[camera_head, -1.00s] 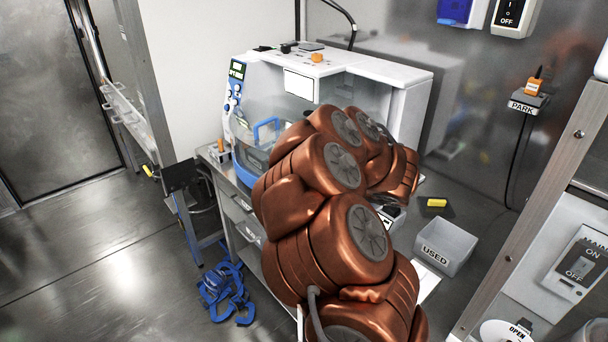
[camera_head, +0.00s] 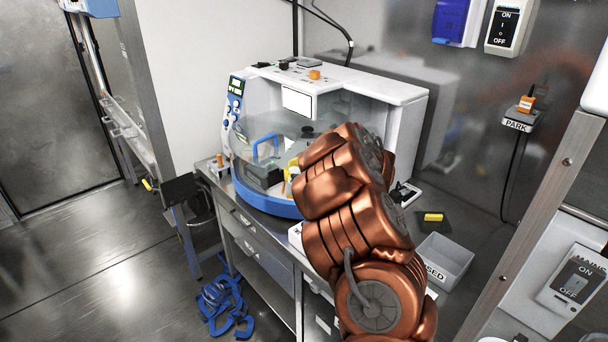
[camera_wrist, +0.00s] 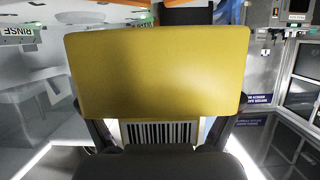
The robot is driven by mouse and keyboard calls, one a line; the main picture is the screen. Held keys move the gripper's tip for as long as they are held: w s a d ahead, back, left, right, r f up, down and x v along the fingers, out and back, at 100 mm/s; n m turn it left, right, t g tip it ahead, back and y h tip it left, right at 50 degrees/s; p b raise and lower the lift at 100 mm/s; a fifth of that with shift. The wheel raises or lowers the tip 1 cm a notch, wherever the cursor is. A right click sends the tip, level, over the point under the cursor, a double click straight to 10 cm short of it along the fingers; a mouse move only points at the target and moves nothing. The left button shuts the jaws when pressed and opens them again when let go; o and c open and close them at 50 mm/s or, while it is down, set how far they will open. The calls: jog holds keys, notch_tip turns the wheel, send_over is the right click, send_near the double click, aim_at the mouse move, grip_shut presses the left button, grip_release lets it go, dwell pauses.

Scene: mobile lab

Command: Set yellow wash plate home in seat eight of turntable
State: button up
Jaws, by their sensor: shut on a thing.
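The yellow wash plate (camera_wrist: 160,70) fills the middle of the wrist view, with a barcode label below its yellow face. My gripper (camera_wrist: 160,130) is shut on it, a dark finger showing at each side. In the head view my arm hides most of the gripper, and a yellow sliver (camera_head: 292,166) shows beside the arm at the machine's front. I cannot tell if this is the held plate. The rounded machine (camera_head: 262,200) with a blue front rim and clear cover seems to house the turntable. Its seats and seat eight's number cannot be made out.
A dark block (camera_head: 264,177) sits near the machine's front. A grey USED bin (camera_head: 447,258) and a small yellow piece (camera_head: 433,217) on a dark pad are on the bench at right. A RINSE label (camera_wrist: 18,31) shows upside down in the wrist view. Blue pieces (camera_head: 225,303) lie on the floor.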

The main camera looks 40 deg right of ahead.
jog(key=shift+w+d+p, duration=0.2)
jog(key=shift+w+d, duration=0.2)
jog(key=shift+w, duration=0.35)
jog(key=shift+w+d+p, duration=0.15)
jog(key=shift+w+d, duration=0.25)
jog(key=shift+w, duration=0.35)
jog(key=shift+w+d+f, duration=0.1)
jog(key=shift+w+f, duration=0.1)
jog(key=shift+f, duration=0.05)
jog(key=shift+f+p, duration=0.4)
jog(key=shift+f, duration=1.25)
jog(key=shift+f, duration=0.2)
jog(key=o, duration=0.9)
jog(key=shift+o, duration=0.2)
